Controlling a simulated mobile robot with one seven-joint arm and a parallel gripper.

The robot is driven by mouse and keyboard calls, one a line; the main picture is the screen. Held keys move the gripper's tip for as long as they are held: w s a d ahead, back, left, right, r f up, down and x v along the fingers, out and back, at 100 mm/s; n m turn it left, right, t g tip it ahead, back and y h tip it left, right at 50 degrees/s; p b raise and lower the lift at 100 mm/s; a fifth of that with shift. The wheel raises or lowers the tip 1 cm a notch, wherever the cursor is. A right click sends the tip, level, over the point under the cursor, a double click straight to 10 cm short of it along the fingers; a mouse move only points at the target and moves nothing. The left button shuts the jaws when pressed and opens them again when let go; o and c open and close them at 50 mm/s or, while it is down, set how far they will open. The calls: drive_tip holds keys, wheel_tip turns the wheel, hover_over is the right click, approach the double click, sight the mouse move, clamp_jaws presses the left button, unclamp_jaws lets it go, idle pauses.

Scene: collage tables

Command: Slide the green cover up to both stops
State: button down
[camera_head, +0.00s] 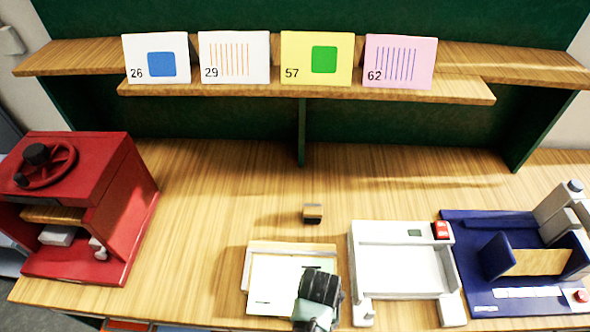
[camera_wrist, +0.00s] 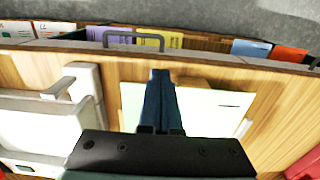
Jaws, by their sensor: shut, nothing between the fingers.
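A pale green-white sheet, which looks like the green cover (camera_head: 272,284), lies flat on a low jig near the table's front edge. It also shows in the wrist view (camera_wrist: 215,108). Whether the sheet touches either strip I cannot tell. My gripper (camera_wrist: 160,75) is shut and empty, pointing down over the sheet. In the head view my wrist hides the sheet's near right corner and the fingertips, so contact is unclear.
A white tray-like machine (camera_head: 400,270) stands close at the right, with a blue machine (camera_head: 480,235) beyond it. A red press (camera_head: 95,185) is at the left. A small wood-and-black block (camera_head: 313,213) sits behind the jig. Cards (camera_head: 316,58) stand on the shelf. The table's middle is clear.

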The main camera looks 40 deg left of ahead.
drive_tip(key=shift+f, duration=0.1)
drive_tip(key=shift+f+b, duration=0.5)
drive_tip(key=shift+f, duration=0.25)
drive_tip(key=shift+w+a, duration=0.1)
drive_tip(key=shift+w, duration=0.1)
drive_tip(key=shift+w+a+b, duration=0.3)
drive_tip(key=shift+w+a, duration=0.1)
drive_tip(key=shift+w, duration=0.2)
drive_tip(key=shift+s+d+r+p, duration=0.2)
drive_tip(key=shift+s+d+p, duration=0.15)
drive_tip(key=shift+s+p, duration=0.25)
wheel_tip(320, 180, up, 7)
drive_tip(key=p, duration=0.7)
drive_tip(key=shift+f, duration=0.15)
